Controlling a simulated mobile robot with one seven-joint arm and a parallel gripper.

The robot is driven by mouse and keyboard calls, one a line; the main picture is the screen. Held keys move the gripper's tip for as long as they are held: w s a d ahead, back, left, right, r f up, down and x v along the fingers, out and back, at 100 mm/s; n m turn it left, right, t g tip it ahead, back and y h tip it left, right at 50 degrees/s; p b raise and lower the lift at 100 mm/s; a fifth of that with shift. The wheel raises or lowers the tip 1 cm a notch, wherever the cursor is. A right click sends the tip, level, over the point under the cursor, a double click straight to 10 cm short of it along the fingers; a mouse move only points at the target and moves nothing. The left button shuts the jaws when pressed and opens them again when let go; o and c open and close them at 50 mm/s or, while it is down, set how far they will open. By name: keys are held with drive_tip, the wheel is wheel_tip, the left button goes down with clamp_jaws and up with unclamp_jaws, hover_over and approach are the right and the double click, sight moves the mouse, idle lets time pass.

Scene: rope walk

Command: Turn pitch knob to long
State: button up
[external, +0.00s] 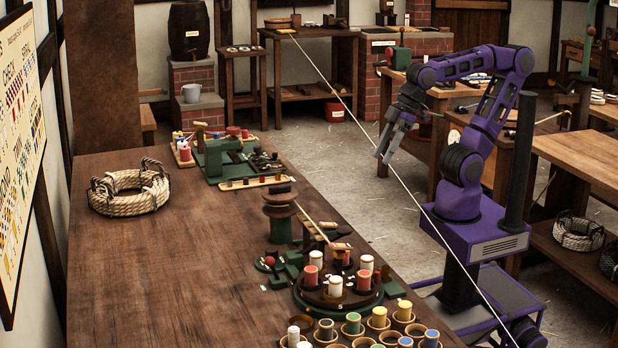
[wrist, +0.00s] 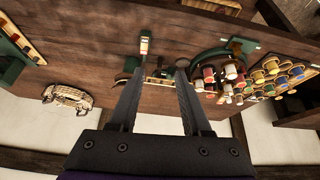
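A green machine (external: 288,271) stands on the long bench's right edge, beside a round carrier plate (external: 352,301) with red and white bobbins. A small round knob with a red top (external: 269,261) sits at the machine's left; it may be the pitch knob. Its setting and any "long" mark are too small to read. My gripper (external: 383,158) is open and empty, in the air right of the bench, apart from the machine. In the wrist view my gripper (wrist: 160,72) has its fingers spread, with the bench beyond and the bobbin plate (wrist: 226,82) to the right.
A tray of bobbins (external: 372,332) lies at the bench's near end. A coiled rope basket (external: 130,189) and another green machine (external: 224,158) stand farther back. A taut line (external: 372,148) crosses close by my gripper. The bench's left middle (external: 165,260) is bare.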

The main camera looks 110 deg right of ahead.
drive_tip(key=o, duration=0.3)
drive_tip(key=w+d+r+n+h+p, duration=0.1)
drive_tip(key=w+d+r+n+p, duration=0.2)
drive_tip(key=w+d, duration=0.4)
drive_tip(key=w+n+p, duration=0.1)
drive_tip(key=w, duration=0.3)
drive_tip(key=shift+n+g+h, duration=0.3)
drive_tip(key=shift+n+g, duration=0.1)
drive_tip(key=w+d+r+n+h+p, duration=0.3)
drive_tip(key=w+n, duration=0.1)
drive_tip(key=w, duration=0.4)
drive_tip(key=w+a+r+n+t, duration=0.5)
drive_tip(key=w+a+r+n, duration=0.2)
drive_tip(key=w+a+r, duration=0.5)
drive_tip(key=m+g+y+b, duration=0.4)
drive_tip(key=m+g, duration=0.6)
drive_tip(key=m, duration=1.4)
hover_over(272, 249)
wheel_tip(272, 249, down, 20)
drive_tip(key=shift+y, duration=0.3)
wheel_tip(272, 249, down, 18)
drive_tip(key=shift+r+b, duration=0.25)
drive_tip(key=shift+b, duration=0.75)
drive_tip(key=shift+c, duration=0.2)
